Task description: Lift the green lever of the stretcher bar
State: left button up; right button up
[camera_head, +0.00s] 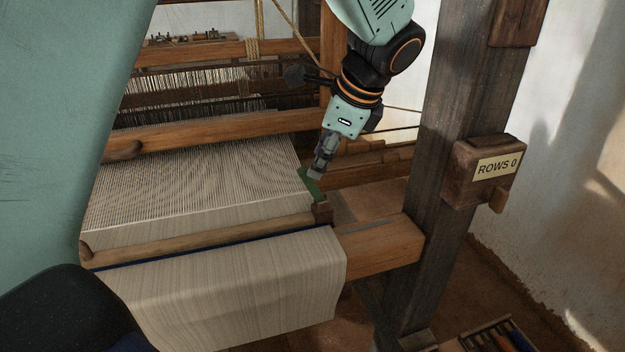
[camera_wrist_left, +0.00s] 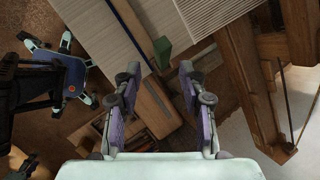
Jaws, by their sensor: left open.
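The green lever (camera_head: 312,187) is at the right edge of the woven cloth, near the right end of a wooden bar (camera_head: 200,236) that spans the cloth; I cannot tell for sure that this is the stretcher bar. My left gripper (camera_head: 318,172) points down just above the lever and hides part of it. In the left wrist view the green lever (camera_wrist_left: 163,51) lies ahead of my left gripper (camera_wrist_left: 160,78), in line with the gap between its fingers. The fingers are apart with nothing between them. My right gripper is not identifiable in view.
Pale cloth (camera_head: 235,290) hangs over the front beam. A dark wooden post (camera_head: 455,150) with a "ROWS 0" box (camera_head: 486,172) stands at the right. Another loom beam (camera_head: 210,132) crosses behind the threads. A tray of tools (camera_head: 490,337) is at the lower right.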

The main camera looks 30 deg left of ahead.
aim_at(309, 180)
pick_arm(q)
jog(key=x, duration=0.7)
jog(key=shift+w+d+f, duration=0.1)
jog(key=shift+w, duration=0.25)
jog(key=shift+s+a+f, duration=0.25)
jog(key=shift+a+f, duration=0.05)
jog(key=shift+a, duration=0.05)
jog(key=shift+w+d, duration=0.1)
jog(key=shift+w, duration=0.05)
jog(key=shift+w+f, duration=0.1)
jog(key=shift+w, duration=0.05)
jog(key=c, duration=0.3)
jog(key=shift+s, duration=0.25)
jog(key=c, duration=0.5)
jog(key=shift+w, duration=0.1)
grip_shut()
